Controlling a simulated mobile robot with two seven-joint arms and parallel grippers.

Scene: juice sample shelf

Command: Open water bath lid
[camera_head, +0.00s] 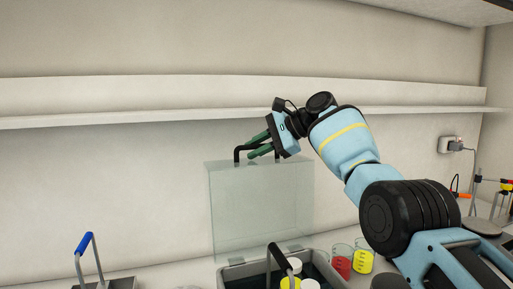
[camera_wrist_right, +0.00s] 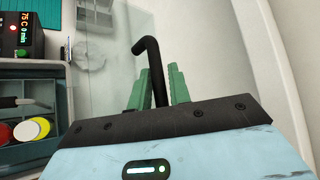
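The water bath lid (camera_head: 260,208) is a clear panel standing about upright at the back of the water bath (camera_head: 232,272) in the head view. Its black handle (camera_head: 240,151) is at the top edge and also shows in the right wrist view (camera_wrist_right: 156,72). My right gripper (camera_head: 257,147) has its green fingers on either side of the handle bar. The fingers (camera_wrist_right: 160,82) are close to the bar in the wrist view; I cannot tell whether both press on it. My left gripper is not in view.
Red (camera_head: 341,265) and yellow (camera_head: 363,261) juice beakers stand right of the bath. Capped containers (camera_head: 294,265) and a black handle bar (camera_head: 279,257) are in front of the lid. A blue-topped handle (camera_head: 84,243) rises at left. A wall shelf (camera_head: 200,117) runs behind the gripper.

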